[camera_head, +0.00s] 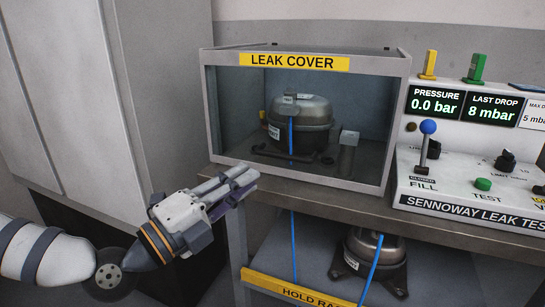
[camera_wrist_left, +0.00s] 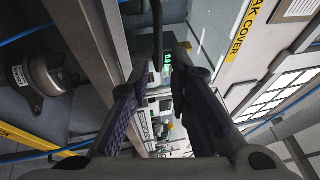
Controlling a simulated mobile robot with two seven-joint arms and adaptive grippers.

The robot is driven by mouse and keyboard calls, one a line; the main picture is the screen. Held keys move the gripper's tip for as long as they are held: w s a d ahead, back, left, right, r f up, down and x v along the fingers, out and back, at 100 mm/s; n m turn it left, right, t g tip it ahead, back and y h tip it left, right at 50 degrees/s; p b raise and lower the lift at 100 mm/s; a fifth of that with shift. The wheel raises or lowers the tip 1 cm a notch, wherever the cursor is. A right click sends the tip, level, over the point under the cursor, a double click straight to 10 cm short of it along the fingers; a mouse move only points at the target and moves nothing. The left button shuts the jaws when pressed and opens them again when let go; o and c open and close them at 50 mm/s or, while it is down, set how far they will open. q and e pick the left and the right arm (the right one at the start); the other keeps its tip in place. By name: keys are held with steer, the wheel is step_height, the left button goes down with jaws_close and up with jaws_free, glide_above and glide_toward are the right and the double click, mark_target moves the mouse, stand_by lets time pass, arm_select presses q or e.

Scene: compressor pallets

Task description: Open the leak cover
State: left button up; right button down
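The leak cover (camera_head: 215,58) is a grey-framed box with clear panels and a yellow "LEAK COVER" label. It is down over a dark compressor (camera_head: 300,115) on the bench. Its yellow label also shows in the left wrist view (camera_wrist_left: 243,32). My left gripper (camera_head: 248,179) is at the front left of the cover, near its lower front edge; whether it touches cannot be told. In the left wrist view its two purple-padded fingers (camera_wrist_left: 163,100) stand apart with nothing seen gripped between them. My right gripper is not in view.
The leak tester panel (camera_head: 450,190), with a blue-knobbed lever (camera_head: 428,128), stands right of the cover. Below the bench is a hold rack (camera_head: 262,280) with another compressor (camera_head: 372,262) and blue hoses. A grey cabinet (camera_head: 90,100) stands at left.

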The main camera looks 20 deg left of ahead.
mark_target(281, 158)
arm_select(q)
steer(key=x, duration=0.5)
steer(key=b+x, duration=0.1)
steer(key=x, duration=0.4)
steer(key=shift+w+d+f, duration=0.15)
steer(key=shift+w+d, duration=0.05)
steer(key=shift+d, duration=0.1)
jaws_close()
